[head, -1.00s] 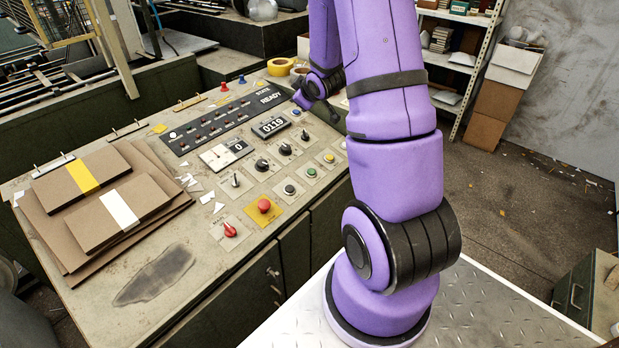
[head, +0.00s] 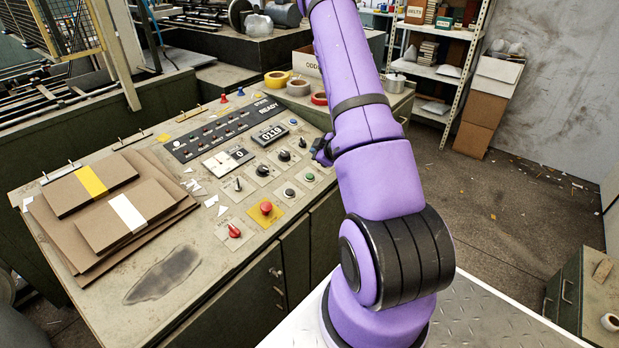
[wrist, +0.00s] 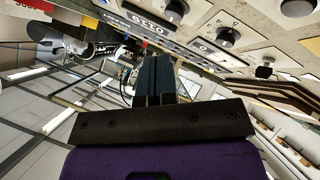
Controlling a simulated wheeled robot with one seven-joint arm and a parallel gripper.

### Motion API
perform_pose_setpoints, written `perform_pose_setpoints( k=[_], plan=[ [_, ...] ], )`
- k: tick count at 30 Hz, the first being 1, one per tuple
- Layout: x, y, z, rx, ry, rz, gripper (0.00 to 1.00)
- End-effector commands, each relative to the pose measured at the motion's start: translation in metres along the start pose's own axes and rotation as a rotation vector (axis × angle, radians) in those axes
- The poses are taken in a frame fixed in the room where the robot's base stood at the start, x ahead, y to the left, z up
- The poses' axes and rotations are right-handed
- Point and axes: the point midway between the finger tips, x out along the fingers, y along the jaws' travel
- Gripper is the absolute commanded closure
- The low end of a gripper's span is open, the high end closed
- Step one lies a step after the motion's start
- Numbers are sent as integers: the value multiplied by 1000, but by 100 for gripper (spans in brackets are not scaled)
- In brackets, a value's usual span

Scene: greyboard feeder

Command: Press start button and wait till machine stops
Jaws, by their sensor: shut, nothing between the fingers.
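The control panel (head: 215,215) has a green button (head: 310,177), the only green one there; I take it as the start button, but its label is too small to read. A red mushroom button (head: 266,208) sits on a yellow plate, lower left of it. My gripper (head: 319,152) is at the panel's right edge, just above the green button in the picture, with no visible contact. In the wrist view, my gripper's fingers (wrist: 153,73) are together and empty.
Flat brown cardboard stacks (head: 104,190) with yellow and white bands lie on the panel's left. Paper scraps lie near them. Tape rolls (head: 298,86) stand behind the panel. A shelf (head: 437,70) and cardboard boxes (head: 483,125) are at the back right. The floor between is open.

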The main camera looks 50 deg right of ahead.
Motion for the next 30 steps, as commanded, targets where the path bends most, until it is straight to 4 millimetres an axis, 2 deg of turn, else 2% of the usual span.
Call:
perform_pose_setpoints(
  k=[11,30],
  plan=[
    [7,-5,5,1,-2,-1,100],
    [56,-40,41,1,-1,0,100]
  ],
)
